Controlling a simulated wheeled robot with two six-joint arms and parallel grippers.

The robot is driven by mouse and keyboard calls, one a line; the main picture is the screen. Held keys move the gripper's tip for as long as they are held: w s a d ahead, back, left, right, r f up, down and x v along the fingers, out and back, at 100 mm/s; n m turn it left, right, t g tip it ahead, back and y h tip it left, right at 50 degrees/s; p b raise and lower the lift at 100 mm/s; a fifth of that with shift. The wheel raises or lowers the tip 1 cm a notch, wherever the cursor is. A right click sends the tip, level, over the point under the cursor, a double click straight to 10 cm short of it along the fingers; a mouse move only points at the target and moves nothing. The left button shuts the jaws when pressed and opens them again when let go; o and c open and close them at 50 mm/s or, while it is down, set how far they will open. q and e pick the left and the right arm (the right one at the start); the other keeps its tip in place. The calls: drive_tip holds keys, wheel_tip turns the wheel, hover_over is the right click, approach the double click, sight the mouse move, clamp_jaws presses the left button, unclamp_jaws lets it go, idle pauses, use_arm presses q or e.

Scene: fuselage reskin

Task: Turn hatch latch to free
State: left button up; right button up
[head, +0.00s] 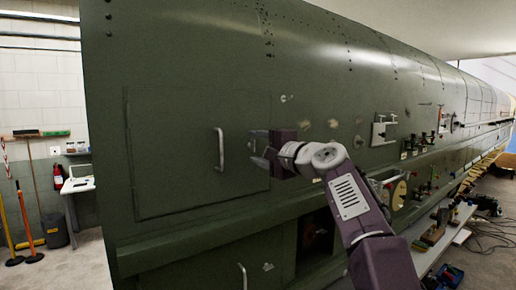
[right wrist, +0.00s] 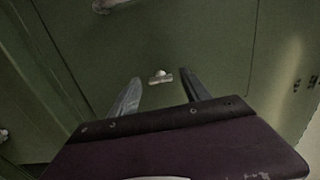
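A closed square hatch (head: 180,185) is set in the green fuselage wall, with a pale upright bar handle (head: 220,148). My right gripper (head: 258,148) is at the hatch's right edge, fingers pointing left to the wall. In the right wrist view my right gripper (right wrist: 160,80) is open, its two fingers apart. A small silver T-shaped latch (right wrist: 161,76) shows between and just beyond the fingertips, its bar roughly crosswise. I cannot tell whether the fingers touch it. In the head view the gripper hides that spot. My left gripper is not in view.
A small pale fitting (head: 285,98) is on the wall above the gripper. A lower panel has its own handle (head: 243,275), beside a dark opening (head: 315,235). A bench (head: 440,240) with tools stands at right. Brooms (head: 32,205) lean on the left wall.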

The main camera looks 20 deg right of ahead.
drive_tip(key=b+v, duration=0.4)
drive_tip(key=v, duration=0.5)
drive_tip(key=shift+w, duration=0.1)
